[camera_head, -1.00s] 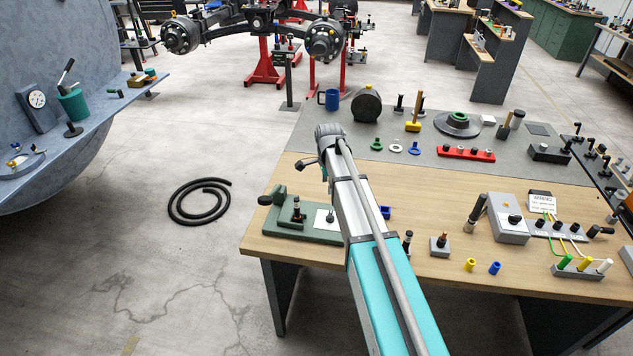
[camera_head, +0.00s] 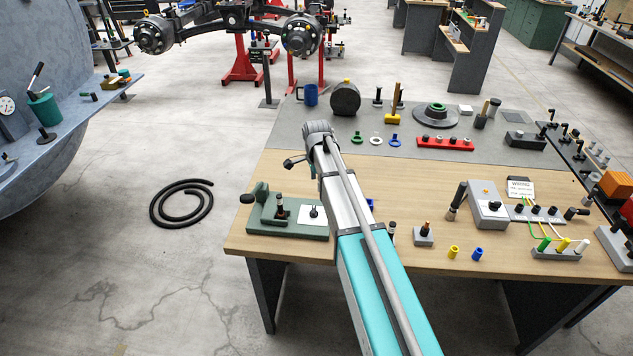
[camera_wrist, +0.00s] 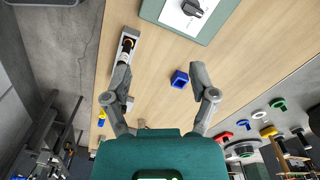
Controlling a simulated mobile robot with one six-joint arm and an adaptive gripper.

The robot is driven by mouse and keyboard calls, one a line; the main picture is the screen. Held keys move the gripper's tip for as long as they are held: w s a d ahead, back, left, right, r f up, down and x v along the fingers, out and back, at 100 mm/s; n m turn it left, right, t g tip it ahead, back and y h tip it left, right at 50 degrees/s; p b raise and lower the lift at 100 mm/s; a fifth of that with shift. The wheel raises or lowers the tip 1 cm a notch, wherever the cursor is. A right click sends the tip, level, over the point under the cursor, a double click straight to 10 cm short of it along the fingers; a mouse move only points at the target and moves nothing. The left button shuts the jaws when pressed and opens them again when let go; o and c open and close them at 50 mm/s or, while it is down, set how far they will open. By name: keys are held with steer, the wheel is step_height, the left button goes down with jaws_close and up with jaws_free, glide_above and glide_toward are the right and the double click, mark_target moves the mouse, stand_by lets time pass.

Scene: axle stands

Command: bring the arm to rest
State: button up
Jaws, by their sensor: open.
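My arm, teal and silver, reaches over the wooden bench (camera_head: 420,180) in the head view. Its grey wrist end is above the bench's left part, and my gripper's fingers cannot be made out clearly there. In the wrist view my gripper (camera_wrist: 158,84) is open, its two grey fingers wide apart with nothing between them held. A small blue square block (camera_wrist: 179,80) lies on the bench, seen between the fingers near the right one. The green fixture plate (camera_head: 290,230) with a white card lies left of my arm; it also shows at the top of the wrist view (camera_wrist: 222,12).
On the bench right of my arm stand a grey box (camera_head: 488,210), yellow (camera_head: 453,252) and blue (camera_head: 477,254) sleeves and a plug rack (camera_head: 557,250). The grey mat behind holds a red block (camera_head: 445,142) and a flanged disc (camera_head: 436,115). A black hose (camera_head: 182,204) lies on the open floor.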

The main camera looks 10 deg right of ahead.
stand_by(0.3)
steer(key=s+f+n+b, duration=0.6)
steer(key=s+n, duration=0.2)
steer(key=s, duration=0.4)
steer(key=s+f+n+b, duration=0.7)
steer(key=s+n, duration=0.1)
steer(key=s, duration=0.4)
steer(key=shift+s+d, duration=0.2)
steer(key=shift+s, duration=0.15)
steer(key=shift+f, duration=0.1)
